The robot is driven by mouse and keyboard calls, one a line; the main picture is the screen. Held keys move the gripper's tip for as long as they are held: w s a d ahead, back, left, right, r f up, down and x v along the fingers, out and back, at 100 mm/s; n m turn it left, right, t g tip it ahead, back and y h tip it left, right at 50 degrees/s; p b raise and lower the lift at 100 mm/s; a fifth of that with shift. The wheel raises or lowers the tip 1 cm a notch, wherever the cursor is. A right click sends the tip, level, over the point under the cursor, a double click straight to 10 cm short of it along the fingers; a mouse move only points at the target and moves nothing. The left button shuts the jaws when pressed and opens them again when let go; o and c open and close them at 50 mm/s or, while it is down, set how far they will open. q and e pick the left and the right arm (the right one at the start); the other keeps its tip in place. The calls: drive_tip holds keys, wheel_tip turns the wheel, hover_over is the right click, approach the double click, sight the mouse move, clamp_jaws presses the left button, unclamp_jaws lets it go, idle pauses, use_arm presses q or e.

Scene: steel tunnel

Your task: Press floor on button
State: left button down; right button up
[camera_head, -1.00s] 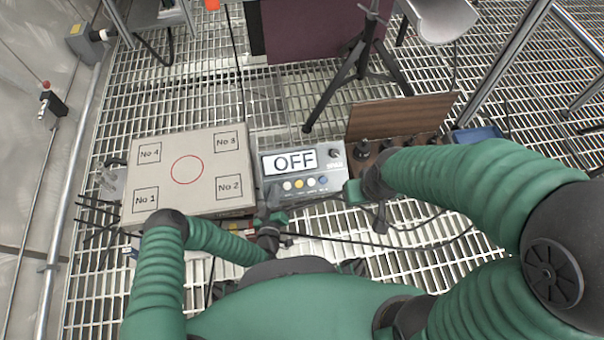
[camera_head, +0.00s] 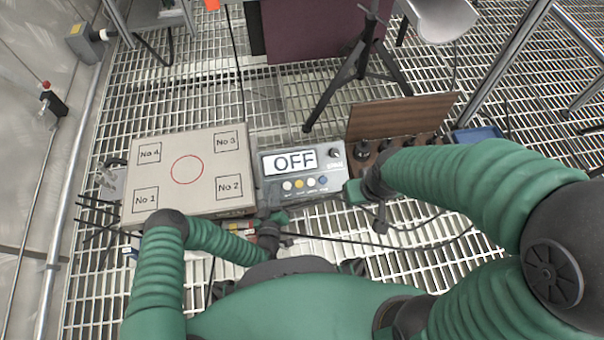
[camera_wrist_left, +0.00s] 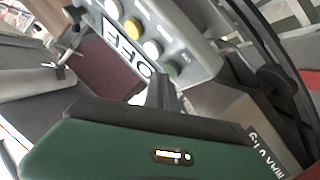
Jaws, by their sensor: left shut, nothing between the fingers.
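A grey control box (camera_head: 268,190) lies in front of me with its display (camera_head: 289,161) reading OFF. Below the display is a row of small buttons (camera_head: 299,183), white, yellow, white and a bluish one. In the left wrist view the box (camera_wrist_left: 200,52) shows the yellow button (camera_wrist_left: 132,27) and, at the row's near end, a greenish button (camera_wrist_left: 172,68). My left gripper (camera_head: 270,214) is shut and empty just in front of the box's near edge. Its dark finger (camera_wrist_left: 163,90) shows close below the greenish button; contact is unclear. My right gripper (camera_head: 354,191) is right of the box, its fingers indistinct.
A beige box (camera_head: 187,196) with a red circle and numbered squares stands left of the control box. A wooden case (camera_head: 400,117) with dark knobs is on the right. Black cables (camera_head: 365,241) cross the floor grating. A black tripod (camera_head: 357,62) stands behind.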

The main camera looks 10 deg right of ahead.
use_arm(q)
drive_tip(key=shift+w+f, duration=0.25)
drive_tip(key=shift+f, duration=0.05)
drive_tip(key=shift+s+r+p, duration=0.25)
drive_tip(key=shift+r+p, duration=0.15)
drive_tip(key=s+r+p, duration=0.3)
drive_tip(key=r+p, duration=0.2)
drive_tip(key=p, duration=0.1)
drive_tip(key=shift+s, duration=0.25)
